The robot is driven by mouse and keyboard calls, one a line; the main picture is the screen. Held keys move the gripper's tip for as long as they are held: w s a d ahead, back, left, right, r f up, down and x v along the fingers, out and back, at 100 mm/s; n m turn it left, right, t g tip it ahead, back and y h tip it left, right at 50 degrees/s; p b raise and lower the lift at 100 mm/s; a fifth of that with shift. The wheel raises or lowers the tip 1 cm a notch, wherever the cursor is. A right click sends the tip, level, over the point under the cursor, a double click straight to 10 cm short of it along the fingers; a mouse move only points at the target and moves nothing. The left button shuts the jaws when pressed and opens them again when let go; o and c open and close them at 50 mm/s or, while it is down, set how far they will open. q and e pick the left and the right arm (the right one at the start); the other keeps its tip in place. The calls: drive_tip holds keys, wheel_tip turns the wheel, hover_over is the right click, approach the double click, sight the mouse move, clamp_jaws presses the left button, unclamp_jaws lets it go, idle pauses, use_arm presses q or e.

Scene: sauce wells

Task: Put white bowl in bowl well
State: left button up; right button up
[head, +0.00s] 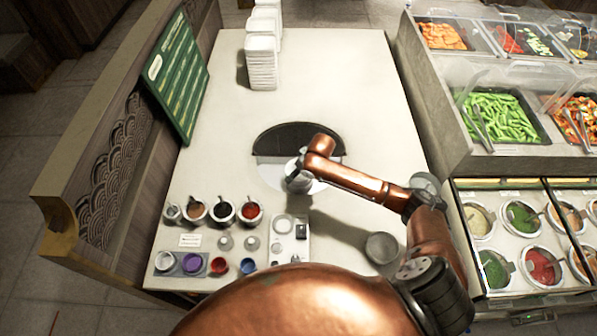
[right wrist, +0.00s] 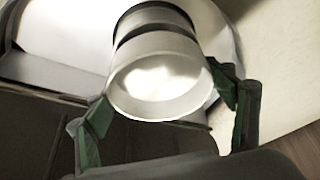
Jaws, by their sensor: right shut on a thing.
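A white bowl (right wrist: 158,85) with a dark band sits between the green-padded fingers of my right gripper (right wrist: 165,120) in the right wrist view. Its open rim faces the camera. In the head view the right gripper (head: 299,181) is over a white round surface (head: 268,176) in the middle of the counter, and it partly hides the bowl. A small tray (head: 290,262) with several round wells lies nearer me; I cannot tell for certain which is the bowl well. The bowl is apart from this tray. My left gripper is not in view.
A black half-disc (head: 282,137) lies behind the bowl. White stacked containers (head: 262,62) stand at the back. Several sauce cups (head: 222,211) are at the front left. A grey round thing (head: 383,247) is at the front right. The food bar (head: 440,105) stands right.

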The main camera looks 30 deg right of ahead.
drive_tip(key=shift+f, duration=0.6)
idle(0.5)
